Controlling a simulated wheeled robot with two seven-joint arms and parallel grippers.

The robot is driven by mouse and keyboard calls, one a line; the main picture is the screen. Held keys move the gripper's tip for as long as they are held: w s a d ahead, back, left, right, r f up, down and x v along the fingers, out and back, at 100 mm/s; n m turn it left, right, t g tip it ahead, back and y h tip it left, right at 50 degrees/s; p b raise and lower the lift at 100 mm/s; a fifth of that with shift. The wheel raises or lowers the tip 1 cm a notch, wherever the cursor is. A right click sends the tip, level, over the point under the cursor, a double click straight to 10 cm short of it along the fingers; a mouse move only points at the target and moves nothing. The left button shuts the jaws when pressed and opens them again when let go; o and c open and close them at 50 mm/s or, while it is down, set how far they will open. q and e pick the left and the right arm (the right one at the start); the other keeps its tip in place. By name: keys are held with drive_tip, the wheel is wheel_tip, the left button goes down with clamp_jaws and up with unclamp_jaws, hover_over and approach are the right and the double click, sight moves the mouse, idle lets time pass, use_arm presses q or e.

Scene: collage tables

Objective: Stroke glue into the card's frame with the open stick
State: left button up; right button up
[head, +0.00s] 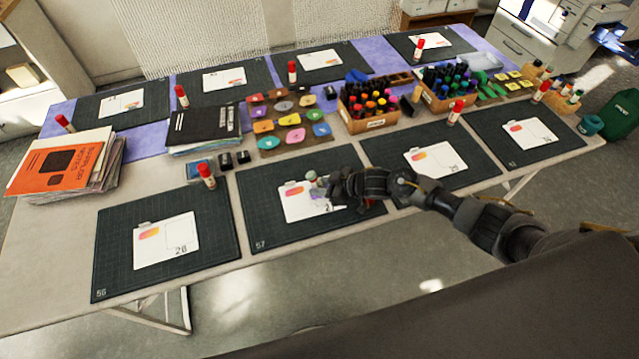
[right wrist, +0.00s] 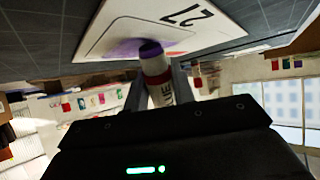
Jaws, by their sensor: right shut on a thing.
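The white card (head: 293,210) lies on a dark cutting mat (head: 270,236) at the front middle of the table. In the right wrist view the card (right wrist: 112,27) bears the number 27 and a purple patch (right wrist: 112,48) of glue. My right gripper (head: 333,187) is over the card's right part, shut on the open glue stick (right wrist: 157,70). The stick's purple tip (right wrist: 150,49) points at the card, at or very near the purple patch; contact is not certain. My gripper hides part of the card in the head view. My left gripper is not in view.
Other mats with cards and red-capped glue sticks (head: 207,175) lie around, including card 28 (head: 166,240) to the left. Behind stand paint-coloured pads (head: 290,119) and a marker crate (head: 368,125). An orange book (head: 62,160) tops a pile at far left.

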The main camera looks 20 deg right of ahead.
drive_tip(key=shift+s, duration=0.15)
drive_tip(key=shift+s+f+p, duration=0.15)
drive_tip(key=shift+s+p, duration=0.25)
drive_tip(key=shift+s, duration=0.2)
drive_tip(key=shift+d, duration=0.15)
drive_tip(key=shift+d, duration=0.45)
drive_tip(key=shift+d, duration=0.1)
drive_tip(key=shift+d, duration=0.35)
drive_tip(key=shift+w, duration=0.15)
